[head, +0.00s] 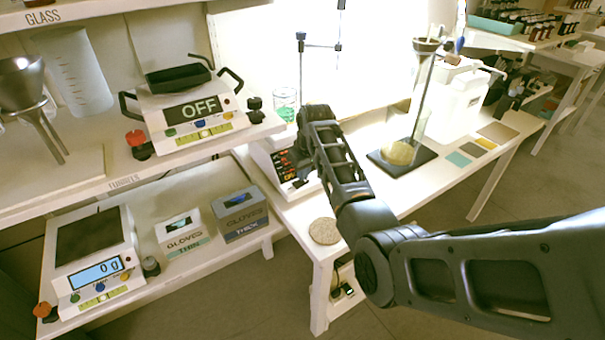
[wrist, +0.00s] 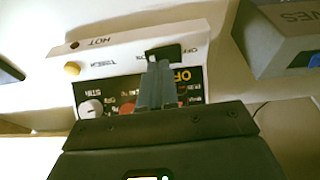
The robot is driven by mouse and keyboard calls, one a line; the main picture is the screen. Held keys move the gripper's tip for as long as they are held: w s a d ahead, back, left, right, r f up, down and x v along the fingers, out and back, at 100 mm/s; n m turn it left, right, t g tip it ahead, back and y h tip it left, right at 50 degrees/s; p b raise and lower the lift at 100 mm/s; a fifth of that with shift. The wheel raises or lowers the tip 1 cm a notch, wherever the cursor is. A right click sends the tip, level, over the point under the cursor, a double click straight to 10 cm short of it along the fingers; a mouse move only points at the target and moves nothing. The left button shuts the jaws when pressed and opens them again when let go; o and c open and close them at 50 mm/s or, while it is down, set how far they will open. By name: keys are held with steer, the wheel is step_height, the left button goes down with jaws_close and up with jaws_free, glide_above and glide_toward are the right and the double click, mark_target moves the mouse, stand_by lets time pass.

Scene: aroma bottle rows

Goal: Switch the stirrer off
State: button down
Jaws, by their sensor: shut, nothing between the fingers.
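The stirrer (head: 263,151) is a white box with a dark front panel, on the white bench left of my arm. A glass beaker with green liquid (head: 284,107) stands on or just behind it. In the wrist view the stirrer's front (wrist: 130,50) shows a white knob (wrist: 91,109), a yellow lamp (wrist: 72,68), a partly hidden red knob and an orange "OFF" readout. A black switch (wrist: 165,52) sits near a small "OFF" label. My gripper (wrist: 158,68) is shut, its fingertips just at the switch; I cannot tell if they touch.
Glove boxes (head: 240,213) and a scale (head: 96,260) stand on the lower left shelf; a hotplate-like device reading "OFF" (head: 195,118) is above. A round cork mat (head: 324,231) lies at the bench's front.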

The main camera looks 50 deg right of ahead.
steer(key=v, duration=0.7)
steer(key=shift+s, duration=0.1)
stand_by(0.5)
